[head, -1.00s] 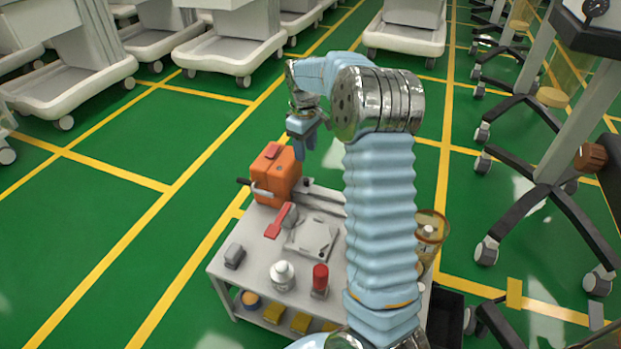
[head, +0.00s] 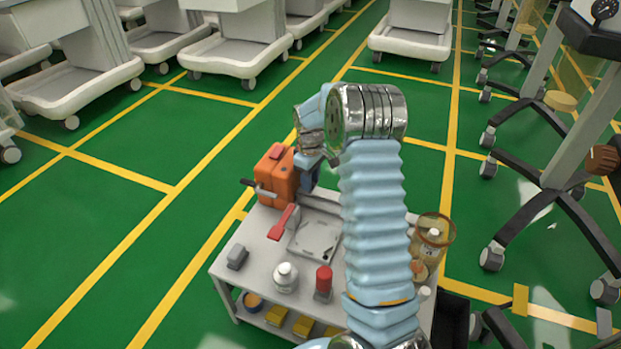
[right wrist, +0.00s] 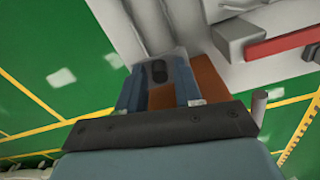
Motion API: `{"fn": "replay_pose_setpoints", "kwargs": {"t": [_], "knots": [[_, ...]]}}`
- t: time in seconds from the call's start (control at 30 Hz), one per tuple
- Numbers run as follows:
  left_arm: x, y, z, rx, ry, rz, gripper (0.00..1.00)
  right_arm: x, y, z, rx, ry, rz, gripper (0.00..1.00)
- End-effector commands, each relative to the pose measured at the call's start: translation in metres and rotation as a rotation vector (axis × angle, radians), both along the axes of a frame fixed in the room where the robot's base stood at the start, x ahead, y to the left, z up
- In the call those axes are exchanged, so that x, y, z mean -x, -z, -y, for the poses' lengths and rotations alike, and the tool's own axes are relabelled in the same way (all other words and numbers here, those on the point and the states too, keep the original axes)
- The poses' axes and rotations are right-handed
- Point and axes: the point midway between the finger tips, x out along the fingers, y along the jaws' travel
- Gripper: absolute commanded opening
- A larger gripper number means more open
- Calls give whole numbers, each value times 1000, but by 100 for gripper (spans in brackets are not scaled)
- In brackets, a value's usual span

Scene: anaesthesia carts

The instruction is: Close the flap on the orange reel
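The orange reel (head: 275,176) stands at the far left corner of the cart top in the head view. It has a red piece on top and a dark handle with a metal rod on its left. My right gripper (head: 308,180) is low beside the reel's right side, partly hidden by my arm. In the right wrist view its blue fingers (right wrist: 158,80) are apart, with a grey plate with a dark slot (right wrist: 158,70) and part of the orange reel (right wrist: 208,84) beyond and between them. I cannot tell which part is the flap, or whether the fingers touch it. My left gripper is out of view.
The cart top (head: 258,250) holds a red-handled tool (head: 282,222), a flat grey tray (head: 313,238), a white bottle (head: 285,278), a red-capped container (head: 323,280) and a grey block (head: 237,256). A yellowish jar (head: 432,240) stands at the right. Green floor lies open left.

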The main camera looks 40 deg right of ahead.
Motion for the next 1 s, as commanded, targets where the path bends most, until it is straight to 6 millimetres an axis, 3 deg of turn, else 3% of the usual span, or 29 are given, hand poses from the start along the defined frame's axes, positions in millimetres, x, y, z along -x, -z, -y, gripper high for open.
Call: {"fn": "replay_pose_setpoints", "kwargs": {"t": [0.03,0.2,0.47,0.63,1.0], "knots": [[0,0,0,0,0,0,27,0,0,0,0,0,0,26],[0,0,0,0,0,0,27,0,0,0,0,0,0,0],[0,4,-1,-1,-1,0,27,1,1,0,-6,1,11,0],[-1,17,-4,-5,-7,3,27,3,6,2,-32,3,63,0],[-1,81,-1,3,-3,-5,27,11,23,7,-148,6,296,0]]}}
